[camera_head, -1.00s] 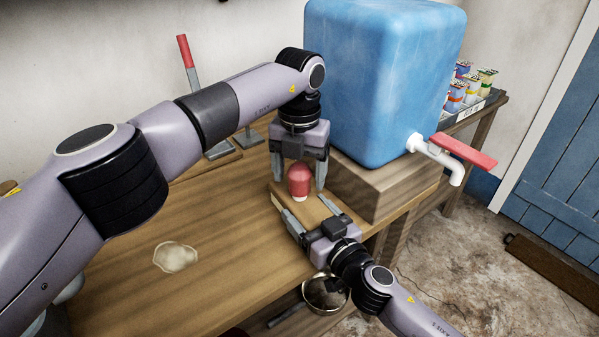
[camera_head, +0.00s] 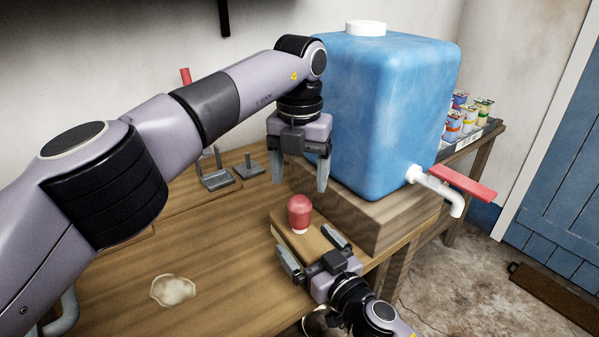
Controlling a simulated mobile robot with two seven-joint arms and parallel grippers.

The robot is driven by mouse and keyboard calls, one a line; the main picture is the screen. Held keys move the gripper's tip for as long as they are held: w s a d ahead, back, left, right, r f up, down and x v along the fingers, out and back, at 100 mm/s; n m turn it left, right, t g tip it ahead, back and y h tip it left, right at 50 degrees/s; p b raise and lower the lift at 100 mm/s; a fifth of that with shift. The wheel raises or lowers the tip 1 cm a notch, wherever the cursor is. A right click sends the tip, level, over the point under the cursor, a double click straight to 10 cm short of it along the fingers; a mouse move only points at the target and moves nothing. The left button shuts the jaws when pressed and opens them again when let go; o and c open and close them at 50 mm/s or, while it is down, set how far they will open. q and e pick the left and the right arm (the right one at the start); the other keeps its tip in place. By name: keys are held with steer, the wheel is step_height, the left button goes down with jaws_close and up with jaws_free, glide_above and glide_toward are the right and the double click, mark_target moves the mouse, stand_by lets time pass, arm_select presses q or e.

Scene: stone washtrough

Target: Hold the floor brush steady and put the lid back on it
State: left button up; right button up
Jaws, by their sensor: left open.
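A small red dome-shaped piece with a white bottom (camera_head: 299,214) stands upright on a pale wooden block (camera_head: 283,231) at the table's right part. I cannot tell for sure which of these is the floor brush and which the lid. My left gripper (camera_head: 298,180) is open and empty, fingers pointing down, above and behind the red piece and apart from it. My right gripper (camera_head: 305,246) is low at the near end of the block, with one finger along each side of it. Whether these fingers press on the wood is not clear.
A large blue tank (camera_head: 375,110) on a wooden stand (camera_head: 390,222) rises close behind and right, with a red-handled tap (camera_head: 462,183). A pale puddle (camera_head: 173,290) lies front left. Grey metal pieces (camera_head: 216,178) stand at the back. The left table is mostly clear.

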steer(key=shift+v, duration=3.55)
